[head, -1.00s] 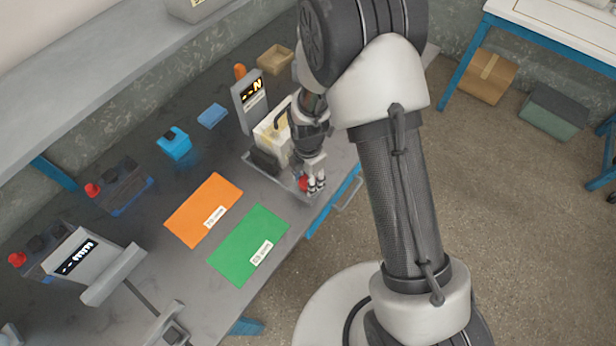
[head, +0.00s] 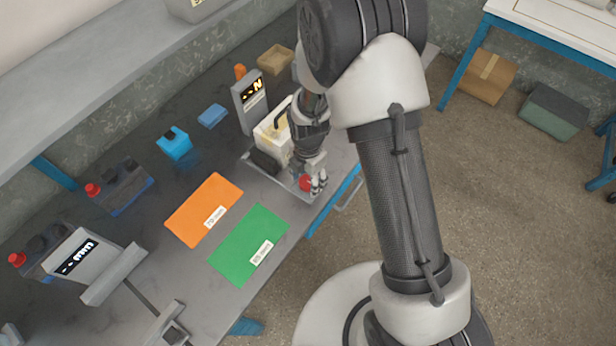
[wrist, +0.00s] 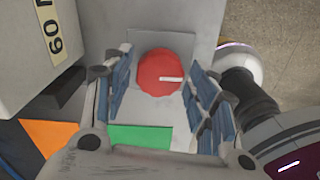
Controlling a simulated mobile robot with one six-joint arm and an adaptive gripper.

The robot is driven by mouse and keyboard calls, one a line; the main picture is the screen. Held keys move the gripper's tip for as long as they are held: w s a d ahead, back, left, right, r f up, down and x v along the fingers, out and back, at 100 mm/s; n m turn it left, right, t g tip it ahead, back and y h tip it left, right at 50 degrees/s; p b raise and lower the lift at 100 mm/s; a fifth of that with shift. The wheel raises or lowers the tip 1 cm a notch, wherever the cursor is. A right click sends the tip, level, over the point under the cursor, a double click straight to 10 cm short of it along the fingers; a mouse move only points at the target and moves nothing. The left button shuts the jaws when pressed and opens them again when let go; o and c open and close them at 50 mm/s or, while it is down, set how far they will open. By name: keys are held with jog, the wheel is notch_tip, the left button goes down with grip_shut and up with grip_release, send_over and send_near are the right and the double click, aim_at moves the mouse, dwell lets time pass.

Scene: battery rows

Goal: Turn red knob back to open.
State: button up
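The red knob (wrist: 167,72) has a scalloped rim and a white line that lies nearly level, towards its right side in the wrist view. It sits on a grey plate-like base (wrist: 150,108). In the head view the red knob (head: 305,183) is at the front edge of the bench, partly hidden by my gripper (head: 316,181). In the wrist view my gripper (wrist: 160,80) has its blue-grey fingers spread on both sides of the knob. A gap shows on the left; the right finger looks close to the rim, and I cannot tell whether it touches.
A grey unit with a display (head: 251,100) and a cream container (head: 272,130) stand behind my gripper. An orange mat (head: 200,205) and a green mat (head: 240,255) lie to the left.

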aim_at(308, 181)
jog(key=shift+o, duration=0.6)
jog(key=shift+r, duration=0.35)
notch_tip(308, 181, up, 11)
jog(key=shift+r, duration=0.15)
